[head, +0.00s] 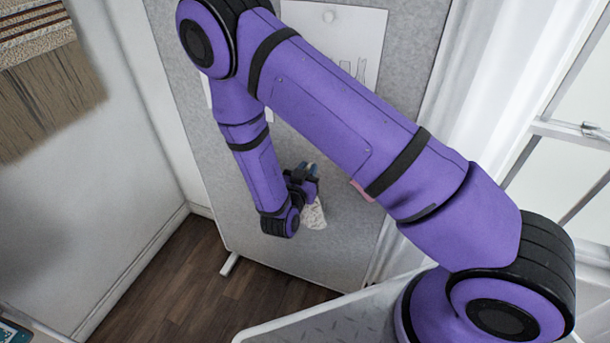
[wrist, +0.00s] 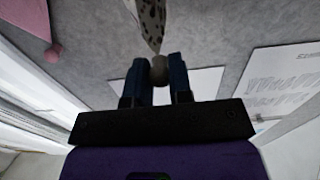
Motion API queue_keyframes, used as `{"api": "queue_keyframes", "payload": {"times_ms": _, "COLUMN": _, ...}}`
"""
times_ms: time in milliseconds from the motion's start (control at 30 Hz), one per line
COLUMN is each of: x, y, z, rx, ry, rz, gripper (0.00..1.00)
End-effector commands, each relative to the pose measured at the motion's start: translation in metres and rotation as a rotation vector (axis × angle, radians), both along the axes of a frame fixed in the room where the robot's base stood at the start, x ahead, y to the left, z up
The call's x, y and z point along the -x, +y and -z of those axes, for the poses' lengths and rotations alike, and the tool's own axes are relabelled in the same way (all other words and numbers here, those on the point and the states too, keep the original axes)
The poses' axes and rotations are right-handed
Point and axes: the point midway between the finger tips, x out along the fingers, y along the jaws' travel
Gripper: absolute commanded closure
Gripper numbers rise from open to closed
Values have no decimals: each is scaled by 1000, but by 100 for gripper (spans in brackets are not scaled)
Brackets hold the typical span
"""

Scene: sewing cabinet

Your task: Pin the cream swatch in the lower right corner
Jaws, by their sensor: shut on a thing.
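The cream swatch (head: 314,215) is a pale, dark-speckled piece of cloth. In the head view it hangs below my gripper (head: 303,175), in front of the lower part of the grey board (head: 345,235). The speckled cloth (wrist: 151,20) extends from there to the top edge of that view. I cannot tell whether the cloth touches the board.
A pink piece (wrist: 35,22) with a round pink knob is on the board; its edge also shows in the head view (head: 362,191), beside my arm. White sheets (wrist: 285,82) with drawings are on the board. A white curtain (head: 465,100) hangs to the right. My arm hides much of the board.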

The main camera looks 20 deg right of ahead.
Motion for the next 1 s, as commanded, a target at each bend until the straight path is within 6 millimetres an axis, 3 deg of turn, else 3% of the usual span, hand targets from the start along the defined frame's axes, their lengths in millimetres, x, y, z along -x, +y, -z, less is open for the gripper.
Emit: {"api": "queue_keyframes", "payload": {"times_ms": 1000, "x": -49, "y": -42, "z": 0, "rx": 1, "ry": 0, "rz": 0, "gripper": 97}}
